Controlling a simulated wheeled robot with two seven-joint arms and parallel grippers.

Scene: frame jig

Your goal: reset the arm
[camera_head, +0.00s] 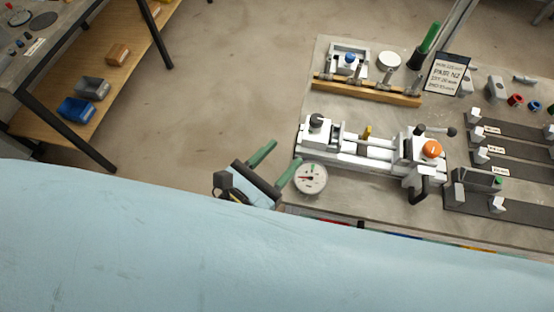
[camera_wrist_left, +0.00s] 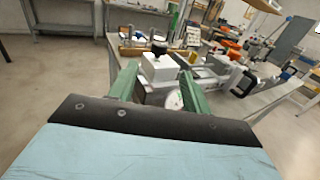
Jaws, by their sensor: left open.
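My left gripper (camera_head: 277,168) is open and empty, with two green fingers. It hovers at the left edge of the workbench, beside the round dial gauge (camera_head: 311,178). In the left wrist view the fingers of the left gripper (camera_wrist_left: 158,88) are spread apart, with the white jig (camera_wrist_left: 158,68) beyond them. In the head view the white jig (camera_head: 350,150) with an orange knob (camera_head: 432,149) stands on the bench to the right of the gripper. My light blue arm covers the lower part of the head view. My right gripper does not show.
The workbench (camera_head: 300,215) also holds a wooden rack (camera_head: 366,91), a dark sign (camera_head: 447,74), a green-handled tool (camera_head: 430,38) and dark rails (camera_head: 510,130). A shelf with a blue bin (camera_head: 76,109) stands at the left. Open floor (camera_head: 220,80) lies between.

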